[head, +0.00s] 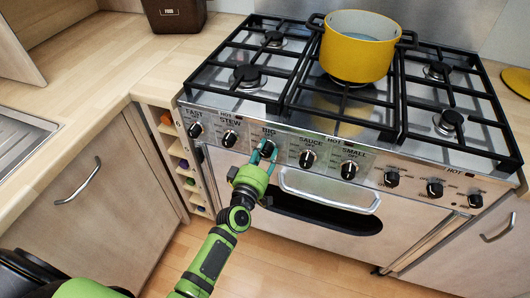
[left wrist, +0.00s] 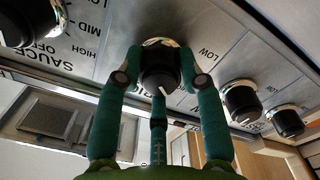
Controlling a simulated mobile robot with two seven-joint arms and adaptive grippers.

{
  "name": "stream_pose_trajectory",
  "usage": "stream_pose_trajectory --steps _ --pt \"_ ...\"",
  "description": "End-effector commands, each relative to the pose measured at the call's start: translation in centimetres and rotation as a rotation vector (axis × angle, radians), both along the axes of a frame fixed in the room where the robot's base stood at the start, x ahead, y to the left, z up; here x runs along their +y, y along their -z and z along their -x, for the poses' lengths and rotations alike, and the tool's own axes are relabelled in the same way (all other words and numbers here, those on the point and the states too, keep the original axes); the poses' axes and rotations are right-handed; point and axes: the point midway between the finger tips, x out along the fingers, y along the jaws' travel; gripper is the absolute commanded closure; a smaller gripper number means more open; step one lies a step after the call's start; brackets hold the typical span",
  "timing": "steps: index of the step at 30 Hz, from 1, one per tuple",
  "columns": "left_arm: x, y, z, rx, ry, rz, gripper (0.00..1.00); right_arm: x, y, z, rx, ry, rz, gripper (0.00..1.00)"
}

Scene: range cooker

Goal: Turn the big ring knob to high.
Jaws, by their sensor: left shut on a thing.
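The big ring knob (head: 267,148) is a black knob on the cooker's front panel, under the label BIG. It also shows in the left wrist view (left wrist: 160,80), with a white pointer line on its face. My left gripper (head: 262,156) is at this knob, its green fingers closed around it from the sides in the left wrist view (left wrist: 160,75). The fingers partly cover the knob in the head view, and part of the label round it is hidden. My right gripper is not in view.
More black knobs line the panel: FAST (head: 195,130) and STEW (head: 229,138) to the left, SAUCE (head: 307,159) and SMALL (head: 349,170) to the right. The oven door handle (head: 330,192) sits just below. A yellow pot (head: 357,50) stands on the hob.

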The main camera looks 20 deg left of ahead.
Motion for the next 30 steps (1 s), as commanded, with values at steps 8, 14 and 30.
stream_pose_trajectory --steps 8,14,30 --pt "0.61 -0.87 -0.35 -0.018 -0.013 0.081 0.95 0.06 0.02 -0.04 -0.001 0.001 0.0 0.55" --pt "0.63 -0.87 -0.35 -0.018 -0.014 0.096 0.95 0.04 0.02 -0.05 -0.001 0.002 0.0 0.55" --pt "0.44 -0.65 -0.28 -0.013 -0.01 0.096 0.39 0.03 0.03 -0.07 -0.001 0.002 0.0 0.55"
